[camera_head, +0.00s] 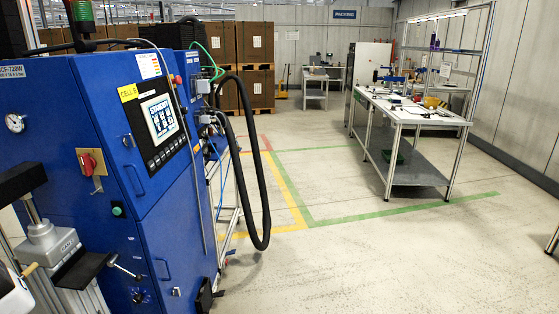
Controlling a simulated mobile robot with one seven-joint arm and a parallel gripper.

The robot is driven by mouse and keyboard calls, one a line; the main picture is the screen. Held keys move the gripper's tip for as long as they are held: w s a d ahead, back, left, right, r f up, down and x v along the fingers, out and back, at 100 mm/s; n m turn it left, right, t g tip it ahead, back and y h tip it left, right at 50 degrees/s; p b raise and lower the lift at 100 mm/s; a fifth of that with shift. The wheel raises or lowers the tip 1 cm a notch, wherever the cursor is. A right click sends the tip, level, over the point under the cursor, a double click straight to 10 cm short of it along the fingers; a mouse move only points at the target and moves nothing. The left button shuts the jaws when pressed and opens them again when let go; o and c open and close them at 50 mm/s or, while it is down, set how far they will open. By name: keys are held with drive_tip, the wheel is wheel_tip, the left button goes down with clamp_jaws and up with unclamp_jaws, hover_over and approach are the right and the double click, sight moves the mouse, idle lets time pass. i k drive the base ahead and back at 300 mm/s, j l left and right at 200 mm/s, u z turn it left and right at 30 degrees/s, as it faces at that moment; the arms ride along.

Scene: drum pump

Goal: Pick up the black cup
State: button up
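I cannot make out a black cup in the head view. The white workbench (418,108) on the right holds several small items, some dark, too small and far away to identify. My gripper is not in view.
A large blue machine cabinet (95,190) with a screen (160,117) fills the left side. A thick black hose (262,190) loops down beside it. Brown boxes (257,88) are stacked behind. Open grey floor (390,255) with green and yellow lines lies between the machine and the workbench.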

sight(211, 149)
drive_tip(key=i+z, duration=0.15)
drive_tip(key=i, duration=1.1)
drive_tip(key=i+u, duration=0.1)
drive_tip(key=i, duration=0.5)
drive_tip(key=i+l, duration=0.15)
drive_tip(key=i, duration=0.45)
drive_tip(key=i+l+u, duration=0.1)
drive_tip(key=i+u, duration=0.3)
drive_tip(key=i+l+u, duration=0.3)
drive_tip(key=i+u, duration=0.15)
drive_tip(key=i+l+u, duration=0.1)
drive_tip(key=l, duration=0.2)
drive_tip(key=i+l+u, duration=0.1)
drive_tip(key=l, duration=0.2)
drive_tip(key=i+l, duration=0.15)
drive_tip(key=l, duration=0.15)
drive_tip(key=i+j, duration=0.15)
drive_tip(key=j, duration=0.2)
drive_tip(key=i+j, duration=0.1)
drive_tip(key=j, duration=0.25)
drive_tip(key=i+j+u, duration=0.1)
drive_tip(key=j, duration=0.3)
drive_tip(key=i, duration=0.05)
